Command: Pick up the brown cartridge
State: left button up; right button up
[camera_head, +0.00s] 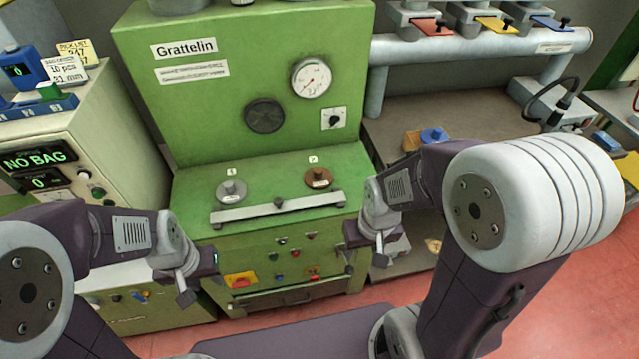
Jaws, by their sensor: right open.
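The brown cartridge (319,178) is a round disc with a knob on top and a small label. It sits on the right of the green machine's ledge, behind a grey bar. A similar grey cartridge (231,190) sits on the left of the ledge. My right gripper (366,262) is open and empty, in front of the machine, lower and to the right of the brown cartridge. My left gripper (200,287) looks open and empty, in front of the machine's lower left, below the grey cartridge. Neither touches a cartridge.
The grey bar (277,208) runs along the ledge front. The green machine (220,110) rises behind with a gauge (311,77). A beige unit (90,145) stands left. A bench (400,128) on the right holds a blue reel-like object (434,134).

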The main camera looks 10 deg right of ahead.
aim_at(318, 178)
jog(key=i+l+u, duration=0.15)
jog(key=u, duration=0.35)
jog(key=i+l+u, duration=0.45)
jog(key=k+j, duration=0.1)
